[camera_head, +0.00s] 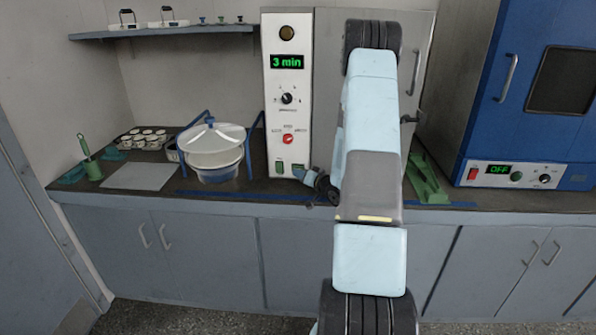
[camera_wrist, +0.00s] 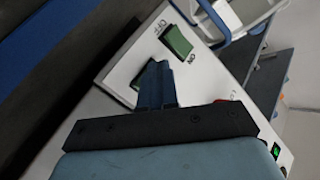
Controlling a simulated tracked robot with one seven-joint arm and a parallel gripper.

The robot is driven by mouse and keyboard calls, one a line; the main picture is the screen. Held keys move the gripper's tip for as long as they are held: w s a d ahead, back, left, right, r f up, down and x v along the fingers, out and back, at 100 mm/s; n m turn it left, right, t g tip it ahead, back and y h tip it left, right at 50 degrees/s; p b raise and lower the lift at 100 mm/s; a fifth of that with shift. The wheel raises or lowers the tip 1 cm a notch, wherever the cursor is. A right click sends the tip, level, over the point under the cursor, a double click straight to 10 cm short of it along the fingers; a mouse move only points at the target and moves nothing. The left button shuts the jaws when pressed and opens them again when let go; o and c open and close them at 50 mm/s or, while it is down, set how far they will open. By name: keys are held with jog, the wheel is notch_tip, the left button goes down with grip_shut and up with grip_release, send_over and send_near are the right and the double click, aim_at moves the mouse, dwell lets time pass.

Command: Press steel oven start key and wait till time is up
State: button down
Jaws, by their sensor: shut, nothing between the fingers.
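The steel oven (camera_head: 326,75) stands on the bench, partly hidden behind my arm. Its white control panel (camera_head: 275,105) has a lit green display (camera_head: 287,62) reading "3 min". Low on the panel are two green keys, the left one (camera_head: 279,168) clear and the right one (camera_head: 298,170) close to my gripper (camera_head: 305,175). In the wrist view, the green OFF/ON key (camera_wrist: 178,41) is uncovered. My shut, empty fingers (camera_wrist: 156,68) lie over the other key (camera_wrist: 136,82), which is mostly hidden. I cannot tell whether they touch it or whether it is pressed in.
A lidded white pot (camera_head: 215,165) in a blue frame stands left of the panel. A green stand (camera_head: 428,180) is to the right of my arm. A blue oven (camera_head: 540,80), its display reading OFF, stands at the far right. A grey mat (camera_head: 138,176) lies on the left bench.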

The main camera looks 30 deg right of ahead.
jog(key=shift+w+d, duration=0.25)
jog(key=shift+w, duration=0.1)
dwell(0.5)
dwell(0.3)
jog(key=shift+s+a, duration=0.5)
jog(key=shift+s, duration=0.25)
jog(key=shift+s+a, duration=0.75)
jog(key=shift+s, duration=0.3)
jog(key=shift+s+a, duration=0.7)
jog(key=shift+s, duration=0.35)
